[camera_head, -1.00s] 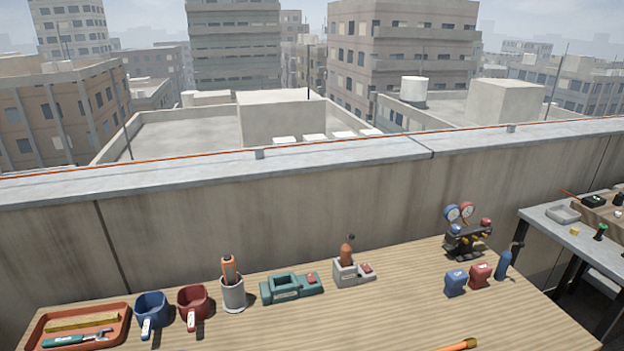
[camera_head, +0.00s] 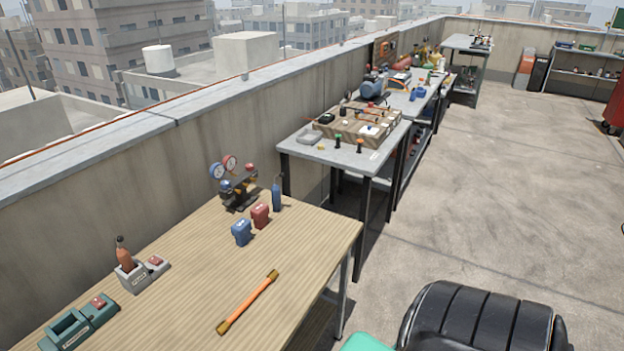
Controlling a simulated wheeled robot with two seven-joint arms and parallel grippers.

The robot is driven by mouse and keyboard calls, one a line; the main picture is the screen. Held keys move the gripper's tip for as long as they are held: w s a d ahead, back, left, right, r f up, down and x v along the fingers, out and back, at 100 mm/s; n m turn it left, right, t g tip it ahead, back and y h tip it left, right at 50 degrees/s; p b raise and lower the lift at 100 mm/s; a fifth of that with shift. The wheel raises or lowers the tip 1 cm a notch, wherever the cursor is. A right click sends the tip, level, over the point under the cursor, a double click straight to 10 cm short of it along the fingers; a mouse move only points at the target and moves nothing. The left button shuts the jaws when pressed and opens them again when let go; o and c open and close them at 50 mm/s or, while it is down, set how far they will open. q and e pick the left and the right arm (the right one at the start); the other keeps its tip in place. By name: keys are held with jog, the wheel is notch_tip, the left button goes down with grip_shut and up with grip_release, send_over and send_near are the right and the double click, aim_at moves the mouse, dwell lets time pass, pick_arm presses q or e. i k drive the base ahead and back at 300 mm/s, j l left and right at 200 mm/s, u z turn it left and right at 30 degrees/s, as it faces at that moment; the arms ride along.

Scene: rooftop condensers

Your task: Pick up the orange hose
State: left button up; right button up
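The orange hose (camera_head: 248,302) is a short, straight orange length with darker, brass-coloured ends. It lies slantwise on the bare right part of the wooden table (camera_head: 192,285), near the table's front edge. Nothing touches it and it is fully visible. Neither my left nor my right gripper shows in the head view.
A grey holder (camera_head: 132,278) and a green tray (camera_head: 75,328) stand left. A grey table (camera_head: 345,158) lies beyond. Open concrete floor (camera_head: 490,170) spreads right.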

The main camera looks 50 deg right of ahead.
aim_at(221, 330)
jog(key=z, duration=1.15)
